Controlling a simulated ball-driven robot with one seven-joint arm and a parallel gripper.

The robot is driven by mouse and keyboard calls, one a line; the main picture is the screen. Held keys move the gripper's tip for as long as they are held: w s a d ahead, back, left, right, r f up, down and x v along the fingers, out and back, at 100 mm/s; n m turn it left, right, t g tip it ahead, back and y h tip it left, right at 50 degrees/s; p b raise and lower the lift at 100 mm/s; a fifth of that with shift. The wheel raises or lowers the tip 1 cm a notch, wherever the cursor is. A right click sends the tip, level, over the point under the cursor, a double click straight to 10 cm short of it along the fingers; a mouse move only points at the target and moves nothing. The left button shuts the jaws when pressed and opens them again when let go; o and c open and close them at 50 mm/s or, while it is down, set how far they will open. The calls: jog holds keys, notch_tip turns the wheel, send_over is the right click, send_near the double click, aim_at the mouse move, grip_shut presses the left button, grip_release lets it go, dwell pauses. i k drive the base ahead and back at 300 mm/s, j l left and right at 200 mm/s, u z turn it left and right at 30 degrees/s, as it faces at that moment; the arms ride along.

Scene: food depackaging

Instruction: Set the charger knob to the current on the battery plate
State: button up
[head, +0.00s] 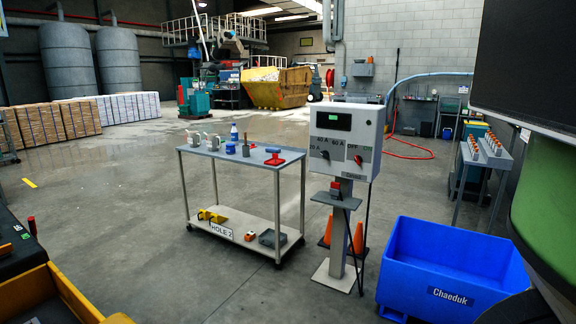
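The charger (345,125) is a grey box on a post right of the picture's middle, with a dark display (333,121) showing a small green readout. Its black current knob (323,154) sits at the lower left of the front, among the marks 20 A, 40 A and 60 A. The knob is too small to tell which mark it points at. A red switch (358,159) sits right of it, below OFF and another label that is hard to read. I cannot make out a battery plate. My gripper is not in view.
A two-shelf trolley (240,157) with cups, a bottle and tools stands left of the charger. Orange cones (358,240) stand behind the post. A blue bin (440,270) is at right front. Yellow and black equipment (40,290) fills the lower left. Floor (130,230) left of the trolley is clear.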

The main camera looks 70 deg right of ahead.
aim_at(325, 154)
jog(key=i+l+z, duration=0.1)
jog(key=z, duration=0.25)
jog(key=i+l+z, duration=0.15)
jog(key=l+z, duration=0.25)
jog(key=j, duration=0.1)
